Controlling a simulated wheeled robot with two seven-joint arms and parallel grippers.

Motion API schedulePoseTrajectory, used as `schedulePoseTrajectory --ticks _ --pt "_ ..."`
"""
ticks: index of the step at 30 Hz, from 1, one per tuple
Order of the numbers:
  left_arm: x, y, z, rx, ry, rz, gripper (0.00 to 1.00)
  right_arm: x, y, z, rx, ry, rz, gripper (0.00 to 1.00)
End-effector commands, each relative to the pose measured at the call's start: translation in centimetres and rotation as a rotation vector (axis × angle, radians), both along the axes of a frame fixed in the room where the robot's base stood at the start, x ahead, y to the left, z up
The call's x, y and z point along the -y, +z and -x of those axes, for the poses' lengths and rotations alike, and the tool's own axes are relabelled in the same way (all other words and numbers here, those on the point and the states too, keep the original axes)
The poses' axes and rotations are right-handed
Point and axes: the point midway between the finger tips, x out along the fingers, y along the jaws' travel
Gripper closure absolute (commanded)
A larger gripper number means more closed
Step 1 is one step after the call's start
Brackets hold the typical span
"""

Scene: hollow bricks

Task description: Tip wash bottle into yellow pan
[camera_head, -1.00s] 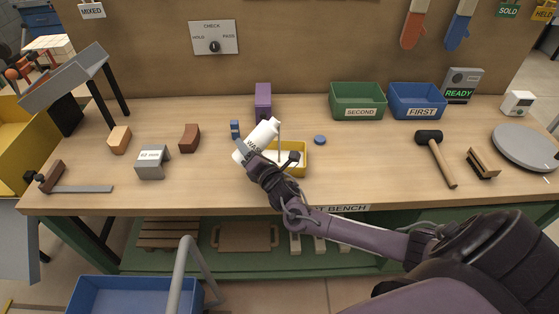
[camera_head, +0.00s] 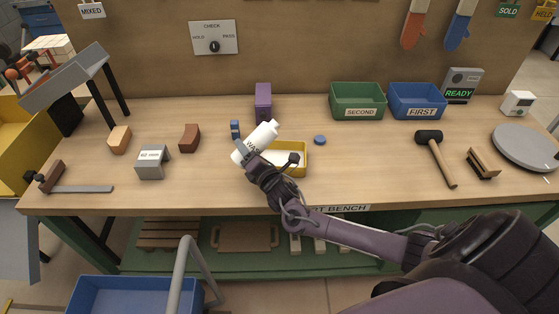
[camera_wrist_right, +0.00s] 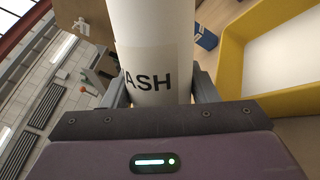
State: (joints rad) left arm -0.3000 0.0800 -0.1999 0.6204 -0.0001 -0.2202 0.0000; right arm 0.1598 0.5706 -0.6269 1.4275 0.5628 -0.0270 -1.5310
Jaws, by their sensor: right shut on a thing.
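The white wash bottle (camera_head: 260,138) is held tilted, its cap end up and to the right. It also shows in the wrist view (camera_wrist_right: 152,60), with the letters "ASH" visible. My right gripper (camera_head: 250,158) is shut on the bottle's lower part; its fingers show on both sides of the bottle in the wrist view (camera_wrist_right: 160,90). The yellow pan (camera_head: 301,164) stands on the bench just right of the gripper, partly hidden by it. The pan's rim (camera_wrist_right: 234,50) is at the right in the wrist view. My left gripper is not in view.
A purple block (camera_head: 263,100) stands behind the bottle, and a small blue block (camera_head: 235,129) is to its left. A blue disc (camera_head: 320,140) lies right of it. Green (camera_head: 344,113) and blue (camera_head: 404,113) bins stand at the back. A mallet (camera_head: 436,157) lies to the right.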

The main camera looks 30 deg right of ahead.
Motion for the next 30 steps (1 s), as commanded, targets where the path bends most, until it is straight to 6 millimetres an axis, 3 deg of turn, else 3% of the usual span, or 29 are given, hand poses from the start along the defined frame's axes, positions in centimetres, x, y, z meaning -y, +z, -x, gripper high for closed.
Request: schedulePoseTrajectory --ticks 30 --pt "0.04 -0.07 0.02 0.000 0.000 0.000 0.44 -0.37 -0.08 -0.07 0.006 0.000 -0.072 0.83"
